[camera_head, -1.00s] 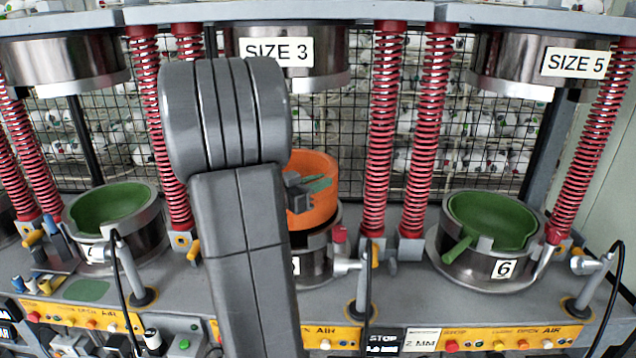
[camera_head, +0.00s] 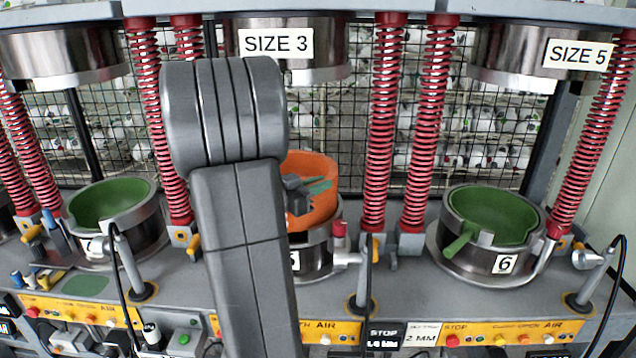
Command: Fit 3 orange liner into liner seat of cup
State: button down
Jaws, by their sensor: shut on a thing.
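The orange liner (camera_head: 322,208) is over the middle steel cup (camera_head: 318,255), under the "SIZE 3" press head. It looks slightly tilted, with its rim still standing above the cup's rim. My gripper (camera_head: 316,187) is shut on the liner at its inner side, with dark fingers and a green part showing inside the bowl. My grey arm stands in front and hides the left part of the liner and cup. Whether the liner touches the seat cannot be told.
Cups with green liners stand at left (camera_head: 108,207) and right, the right one marked 6 (camera_head: 492,222). Red spring columns (camera_head: 378,130) flank the middle cup. Press heads (camera_head: 345,60) hang above. Black hoses and yellow control panels run along the front.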

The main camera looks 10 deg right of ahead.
aim_at(329, 211)
jog(key=shift+f, duration=0.6)
jog(key=shift+f+b, duration=1)
jog(key=shift+f, duration=0.65)
jog(key=shift+f+b, duration=0.85)
jog(key=shift+f, duration=0.8)
jog(key=shift+f+b, duration=0.45)
jog(key=shift+f, duration=0.2)
jog(key=c, duration=1.3)
grip_release()
jog(key=shift+r, duration=0.1)
